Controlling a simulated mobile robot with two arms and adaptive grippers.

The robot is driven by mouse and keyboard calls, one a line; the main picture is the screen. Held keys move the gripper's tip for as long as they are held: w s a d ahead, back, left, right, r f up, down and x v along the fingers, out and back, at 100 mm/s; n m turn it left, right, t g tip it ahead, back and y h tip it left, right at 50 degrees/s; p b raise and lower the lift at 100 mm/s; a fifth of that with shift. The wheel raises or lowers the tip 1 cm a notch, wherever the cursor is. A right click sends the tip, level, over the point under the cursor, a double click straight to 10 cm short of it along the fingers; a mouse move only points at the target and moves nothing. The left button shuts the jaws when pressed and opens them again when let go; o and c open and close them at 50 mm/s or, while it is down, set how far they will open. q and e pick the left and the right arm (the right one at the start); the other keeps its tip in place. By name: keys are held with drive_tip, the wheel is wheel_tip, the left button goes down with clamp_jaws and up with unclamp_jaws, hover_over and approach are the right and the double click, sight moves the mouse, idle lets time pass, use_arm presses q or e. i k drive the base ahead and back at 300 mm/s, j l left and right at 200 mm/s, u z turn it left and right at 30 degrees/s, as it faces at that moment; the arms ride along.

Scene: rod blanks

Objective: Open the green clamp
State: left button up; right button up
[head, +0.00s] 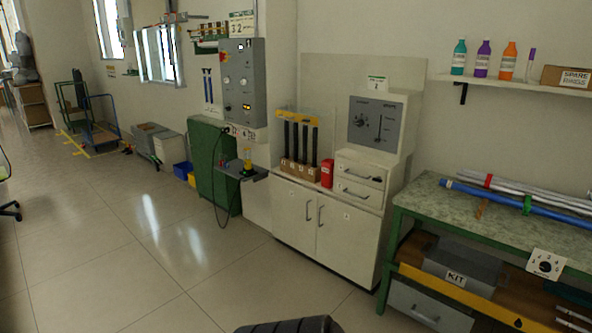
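A small green clamp (527,204) is on the workbench at the right of the head view. It sits at the blue rod (480,194). It is too small to tell whether the clamp is open or shut. Grey rods (545,192) lie just behind the blue rod, with a red band (489,180) near their left end. Neither of my grippers is in view.
The workbench (432,192) has a green frame and a lower shelf with a grey KIT box (461,268). A wall shelf (510,80) with bottles hangs above it. A white cabinet (335,228) stands to its left. The floor (120,230) at left is open.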

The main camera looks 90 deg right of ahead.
sight(527, 207)
drive_tip(key=z, duration=4.2)
drive_tip(key=i+u, duration=0.35)
drive_tip(key=i, duration=0.2)
drive_tip(key=i+l+u, duration=0.3)
drive_tip(key=i, duration=0.2)
drive_tip(key=i+l+u, duration=0.35)
drive_tip(key=i, duration=0.15)
drive_tip(key=j, duration=0.1)
